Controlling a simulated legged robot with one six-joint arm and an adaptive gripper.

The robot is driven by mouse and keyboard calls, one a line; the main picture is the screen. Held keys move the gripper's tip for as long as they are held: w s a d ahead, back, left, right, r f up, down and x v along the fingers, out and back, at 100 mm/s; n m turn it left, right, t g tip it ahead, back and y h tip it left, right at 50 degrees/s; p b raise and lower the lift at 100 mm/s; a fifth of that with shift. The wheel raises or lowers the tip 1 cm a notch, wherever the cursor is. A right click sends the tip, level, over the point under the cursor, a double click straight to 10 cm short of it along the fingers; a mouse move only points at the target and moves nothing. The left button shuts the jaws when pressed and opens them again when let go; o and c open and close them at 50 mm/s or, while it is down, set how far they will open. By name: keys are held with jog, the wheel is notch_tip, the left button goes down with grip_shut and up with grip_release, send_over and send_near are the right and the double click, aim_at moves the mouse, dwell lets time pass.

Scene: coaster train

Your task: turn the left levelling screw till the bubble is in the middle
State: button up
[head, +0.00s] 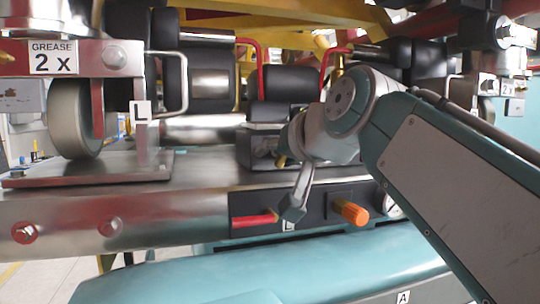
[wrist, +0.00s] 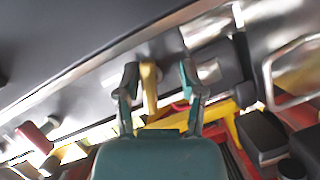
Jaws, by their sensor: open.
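My gripper (head: 293,204) is in front of the dark panel with the red handle (head: 255,220) and the orange knob (head: 351,213). In the wrist view my gripper (wrist: 160,85) has its two fingers apart, with a yellow, pin-like part (wrist: 149,86) between them. I cannot tell whether the fingers touch it. A red cylinder (wrist: 35,137) shows at the left of the wrist view. I cannot make out a levelling screw or a bubble for certain.
A steel plate (head: 95,168) with a wheel (head: 75,118) is at the left. Black rollers (head: 210,80) and red and yellow bars crowd the back. A round gauge (head: 393,208) is partly behind my arm. A teal cover (head: 210,282) runs along the front.

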jog(key=shift+w+d, duration=0.1)
jog(key=shift+d, duration=0.8)
jog(key=shift+a, duration=0.15)
grip_shut()
jog(key=shift+a, duration=0.25)
jog(key=shift+d+f+m, duration=0.1)
jog(key=shift+d+m, duration=0.05)
jog(key=shift+m, duration=0.15)
jog(key=shift+f, duration=0.15)
grip_release()
jog(key=shift+a, duration=0.25)
